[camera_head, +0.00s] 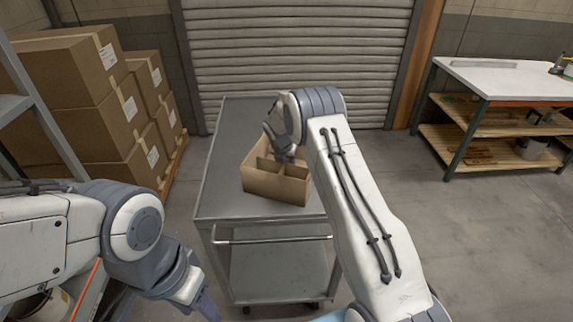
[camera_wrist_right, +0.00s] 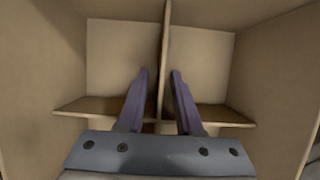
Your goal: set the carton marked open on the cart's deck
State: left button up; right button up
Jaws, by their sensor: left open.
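An open-topped brown carton (camera_head: 275,187) with inner dividers is over the grey cart's deck (camera_head: 235,150), toward its near right part. It looks level and appears to rest on the deck, though contact underneath is hidden. No marking is readable on it. My right gripper (camera_head: 284,154) reaches down into the carton. In the right wrist view its two fingers (camera_wrist_right: 160,85) straddle a thin divider (camera_wrist_right: 164,50), with a visible gap beside it. My left gripper (camera_head: 205,307) is open and empty at the bottom of the head view, left of the cart and apart from the carton.
Stacked closed boxes (camera_head: 75,95) stand on a pallet at the left, beside a grey rack (camera_head: 45,125). A workbench (camera_head: 500,78) with shelves stands at the right. A roller shutter (camera_head: 300,45) is behind the cart. The deck's far and left parts are clear.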

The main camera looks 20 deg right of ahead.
aim_at(283, 165)
jog(key=b+v, duration=0.1)
jog(key=v, duration=1.1)
jog(key=shift+r, duration=0.1)
jog(key=s+a+r+m+g+y, duration=0.1)
jog(key=s+a+r+m, duration=0.3)
jog(key=s+a, duration=0.5)
jog(key=s+a+r+m+y, duration=0.1)
jog(key=s+a+r+m, duration=0.2)
jog(key=s+a+m, duration=0.45)
jog(key=s+a+f+m+g+y, duration=0.1)
jog(key=s+m, duration=0.8)
jog(key=s, duration=1.8)
jog(key=shift+s+a+m+g+y, duration=0.2)
jog(key=shift+a+m+g+y, duration=0.2)
jog(key=shift+a+g, duration=0.3)
